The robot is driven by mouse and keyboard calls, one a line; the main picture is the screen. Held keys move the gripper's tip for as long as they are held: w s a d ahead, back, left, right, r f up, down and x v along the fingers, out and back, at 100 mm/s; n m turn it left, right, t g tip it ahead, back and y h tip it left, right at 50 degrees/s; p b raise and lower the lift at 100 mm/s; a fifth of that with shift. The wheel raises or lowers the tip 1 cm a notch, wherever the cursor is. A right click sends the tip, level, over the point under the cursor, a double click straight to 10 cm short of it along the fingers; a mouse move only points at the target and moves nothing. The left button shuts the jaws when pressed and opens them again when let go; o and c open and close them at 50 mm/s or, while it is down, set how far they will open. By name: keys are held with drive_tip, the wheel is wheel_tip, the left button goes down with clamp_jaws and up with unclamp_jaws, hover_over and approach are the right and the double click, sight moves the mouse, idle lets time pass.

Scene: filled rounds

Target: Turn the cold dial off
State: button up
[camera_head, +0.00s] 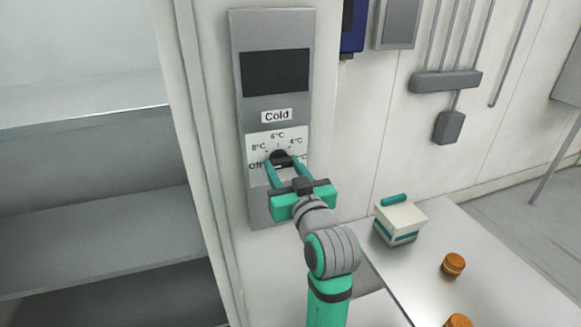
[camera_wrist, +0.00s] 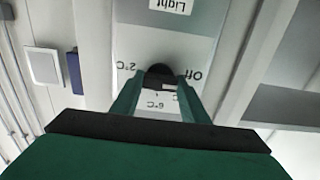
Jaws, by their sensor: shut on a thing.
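The cold dial (camera_head: 281,156) is a small black knob on a white scale plate, below a dark display and a "Cold" label (camera_head: 277,115) on a grey wall panel. My gripper (camera_head: 284,168) has its two green fingers shut on the dial from either side. In the wrist view the dial (camera_wrist: 160,74) sits between the fingertips (camera_wrist: 160,84), and the scale appears upside down. An "Off" mark (camera_wrist: 196,75) is beside the dial there, with 2°C on the other side. The fingers hide part of the scale, and I cannot tell where the pointer is set.
Empty grey shelves (camera_head: 90,230) are left of the panel. A white table (camera_head: 480,275) at lower right holds a white and teal box (camera_head: 400,221) and two orange-brown round items (camera_head: 453,264). A "Light" label (camera_wrist: 170,5) shows in the wrist view.

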drive_tip(key=shift+f+n, duration=0.2)
drive_tip(key=shift+n, duration=0.7)
drive_tip(key=shift+s, duration=0.1)
drive_tip(key=o, duration=1)
drive_tip(key=shift+d+r, duration=0.1)
drive_tip(key=shift+o, duration=0.3)
drive_tip(key=shift+w, duration=0.2)
drive_tip(key=v, duration=1.1)
